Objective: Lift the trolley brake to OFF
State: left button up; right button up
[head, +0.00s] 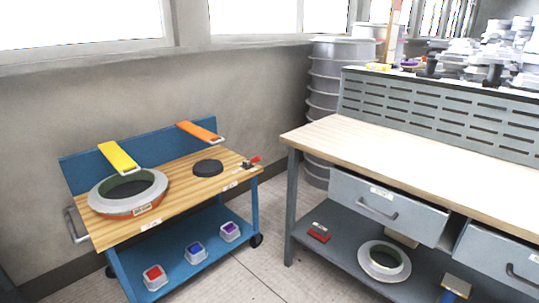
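The trolley (187,197) stands at the left, with a wooden top, a blue frame and back panel, and a lower blue shelf. A small red-handled lever (254,160), apparently the brake, sits at the right end of the trolley top. It looks slightly raised at its outer end, but it is too small to tell its setting. A white label (231,185) is on the front edge near it; its text is not readable. Neither of my grippers is in view.
A ring mould (128,203) and a black disc (208,168) lie on the trolley top. Yellow (118,157) and orange (199,132) strips lean at its back. A workbench (420,160) with drawers stands at the right. Floor shows between trolley and bench.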

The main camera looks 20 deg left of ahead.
aim_at(257, 158)
jog(key=u, duration=0.55)
jog(key=i, duration=0.85)
jog(key=u, duration=0.8)
